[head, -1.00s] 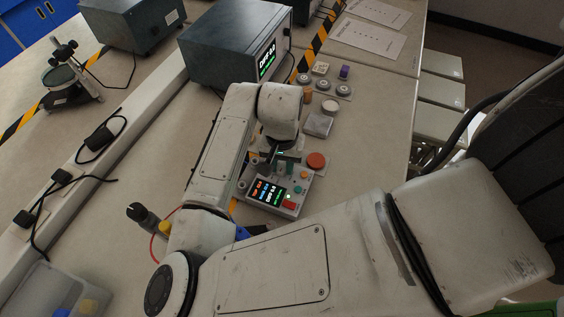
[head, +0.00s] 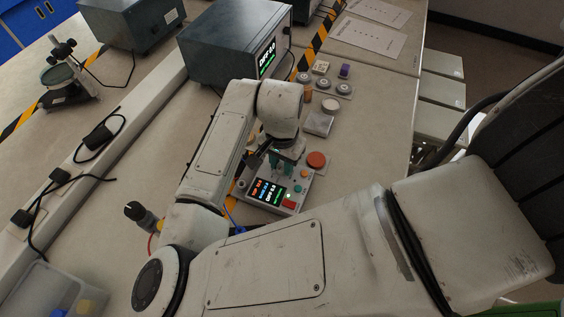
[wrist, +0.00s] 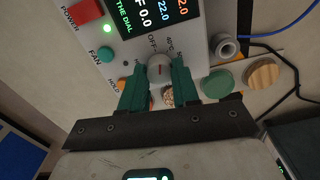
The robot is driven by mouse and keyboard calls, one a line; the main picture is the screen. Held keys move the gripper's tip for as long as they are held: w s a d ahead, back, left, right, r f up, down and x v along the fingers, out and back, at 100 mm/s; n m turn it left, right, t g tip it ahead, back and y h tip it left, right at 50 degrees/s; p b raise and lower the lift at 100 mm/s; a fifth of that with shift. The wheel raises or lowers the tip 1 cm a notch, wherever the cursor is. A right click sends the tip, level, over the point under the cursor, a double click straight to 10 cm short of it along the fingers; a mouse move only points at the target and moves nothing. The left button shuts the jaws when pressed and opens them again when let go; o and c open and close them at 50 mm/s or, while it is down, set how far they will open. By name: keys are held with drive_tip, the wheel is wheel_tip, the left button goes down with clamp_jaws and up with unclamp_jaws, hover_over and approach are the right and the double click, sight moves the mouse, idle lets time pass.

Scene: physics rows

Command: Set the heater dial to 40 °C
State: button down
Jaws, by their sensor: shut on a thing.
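The heater control box (head: 291,203) is grey, with a lit screen (head: 268,191), and sits on the bench below my arm. In the wrist view its dial (wrist: 159,70) is a small round grey knob between my green fingers. My gripper (wrist: 159,76) is shut on the dial from both sides. The labels OFF and 40 °C show just above the dial; other labels are partly hidden by the fingers. The dial's exact setting cannot be read. In the head view my gripper (head: 283,165) covers the dial.
The box also carries a red power switch (wrist: 83,10) and a green fan button (wrist: 105,54). A dark instrument (head: 225,45) with a display stands behind. Loose knobs and small parts lie near the right edge.

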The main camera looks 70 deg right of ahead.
sight(282, 166)
drive_tip(key=m+b, duration=0.1)
drive_tip(key=m, duration=0.4)
idle(0.5)
drive_tip(key=c, duration=0.8)
unclamp_jaws()
wheel_tip(282, 166, up, 11)
drive_tip(key=shift+f, duration=0.1)
idle(0.4)
